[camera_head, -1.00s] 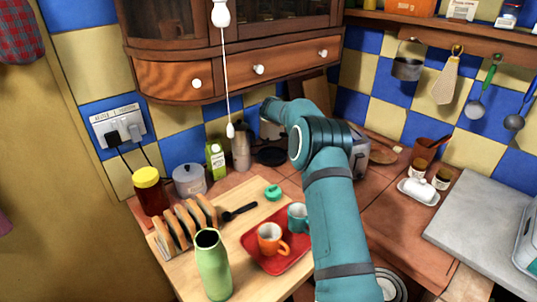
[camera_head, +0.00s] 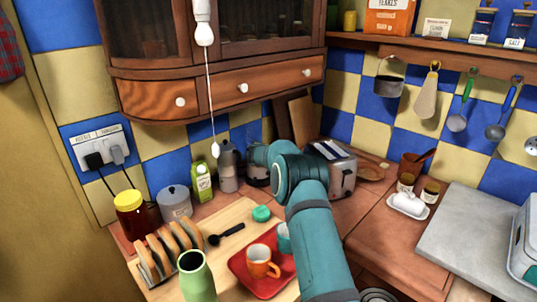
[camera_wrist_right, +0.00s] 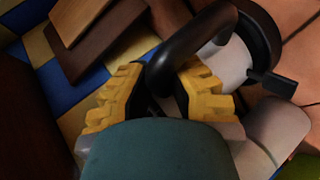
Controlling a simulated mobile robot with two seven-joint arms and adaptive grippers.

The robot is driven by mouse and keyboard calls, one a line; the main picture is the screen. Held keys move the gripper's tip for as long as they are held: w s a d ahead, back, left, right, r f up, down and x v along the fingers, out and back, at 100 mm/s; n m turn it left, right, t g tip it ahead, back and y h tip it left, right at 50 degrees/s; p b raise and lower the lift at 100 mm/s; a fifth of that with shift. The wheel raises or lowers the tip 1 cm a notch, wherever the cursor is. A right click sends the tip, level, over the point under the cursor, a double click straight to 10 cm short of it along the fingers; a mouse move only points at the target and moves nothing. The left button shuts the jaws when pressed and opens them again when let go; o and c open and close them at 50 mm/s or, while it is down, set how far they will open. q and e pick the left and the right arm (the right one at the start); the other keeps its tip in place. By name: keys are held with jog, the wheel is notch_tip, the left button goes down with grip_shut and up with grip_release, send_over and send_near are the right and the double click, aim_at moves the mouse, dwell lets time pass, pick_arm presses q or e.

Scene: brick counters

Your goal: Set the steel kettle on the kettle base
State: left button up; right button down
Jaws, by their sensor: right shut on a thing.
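In the right wrist view my right gripper (camera_wrist_right: 163,92) has its yellow-padded fingers shut on the black handle (camera_wrist_right: 185,48) of the steel kettle (camera_wrist_right: 226,62). A dark curved rim (camera_wrist_right: 264,35) with a black tab shows around the kettle's far side; it looks like the kettle base, but I cannot tell whether the kettle touches it. In the head view a grey part of the kettle (camera_head: 257,172) shows just left of my teal right arm, which hides the gripper and most of the kettle and base. My left gripper is not in view.
A steel canister (camera_head: 228,166) and a green carton (camera_head: 201,182) stand close left of the kettle. A toaster (camera_head: 338,168) stands right of it, behind my arm.

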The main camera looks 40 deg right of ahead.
jog(key=shift+f, duration=0.2)
jog(key=c, duration=1.1)
grip_release()
jog(key=shift+a+f, duration=0.1)
jog(key=shift+o, duration=0.2)
jog(key=shift+f, duration=0.1)
jog(key=shift+s+a+r, duration=0.2)
jog(key=shift+a, duration=0.1)
jog(key=b+v, duration=0.2)
jog(key=v, duration=1.1)
jog(key=shift+b, duration=0.35)
jog(key=shift+w+a+f, duration=0.1)
jog(key=shift+f, duration=0.05)
